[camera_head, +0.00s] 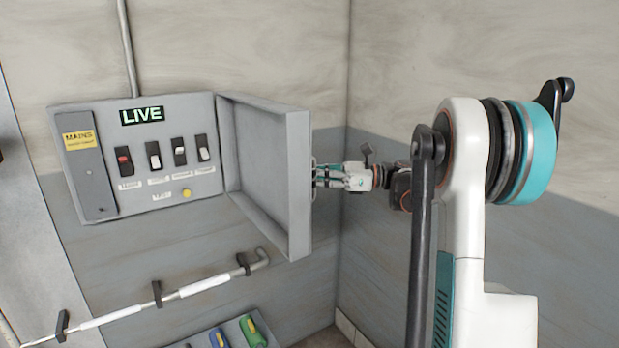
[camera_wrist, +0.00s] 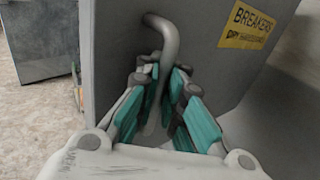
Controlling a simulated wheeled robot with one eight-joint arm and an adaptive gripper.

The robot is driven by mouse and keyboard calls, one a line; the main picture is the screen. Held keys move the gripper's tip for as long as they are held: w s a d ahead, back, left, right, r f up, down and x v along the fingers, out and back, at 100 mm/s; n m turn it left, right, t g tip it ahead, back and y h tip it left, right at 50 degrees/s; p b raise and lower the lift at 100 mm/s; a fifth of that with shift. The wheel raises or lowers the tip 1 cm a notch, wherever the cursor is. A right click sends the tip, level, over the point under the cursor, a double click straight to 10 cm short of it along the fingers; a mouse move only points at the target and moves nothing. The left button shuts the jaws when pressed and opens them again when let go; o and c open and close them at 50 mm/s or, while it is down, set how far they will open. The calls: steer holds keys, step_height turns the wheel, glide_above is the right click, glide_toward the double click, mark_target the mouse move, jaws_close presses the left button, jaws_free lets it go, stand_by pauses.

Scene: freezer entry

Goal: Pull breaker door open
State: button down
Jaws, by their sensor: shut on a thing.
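The grey breaker door (camera_head: 273,175) stands swung out wide from the breaker panel (camera_head: 150,108), hinged at the panel's right side. In the wrist view the door's outer face (camera_wrist: 122,45) carries a yellow label reading BREAKERS. A grey bar handle (camera_wrist: 167,45) sticks out from that face. My gripper (camera_wrist: 158,85) has its teal-padded fingers around the handle, shut on it. In the head view my gripper (camera_head: 328,176) is at the door's right side, partly hidden by the door's edge.
A long rod (camera_head: 205,285) hangs in wall clips below. Green and blue items (camera_head: 252,332) sit at the bottom. A wall corner is close behind my gripper.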

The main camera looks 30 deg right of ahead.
steer(key=shift+s+f, duration=0.1)
steer(key=shift+f, duration=0.05)
steer(key=c, duration=2.1)
jaws_free()
steer(key=o, duration=0.4)
steer(key=shift+s+d, duration=0.2)
steer(key=shift+s, duration=0.05)
steer(key=shift+w+a, duration=0.1)
steer(key=shift+w, duration=0.1)
steer(key=v, duration=1.2)
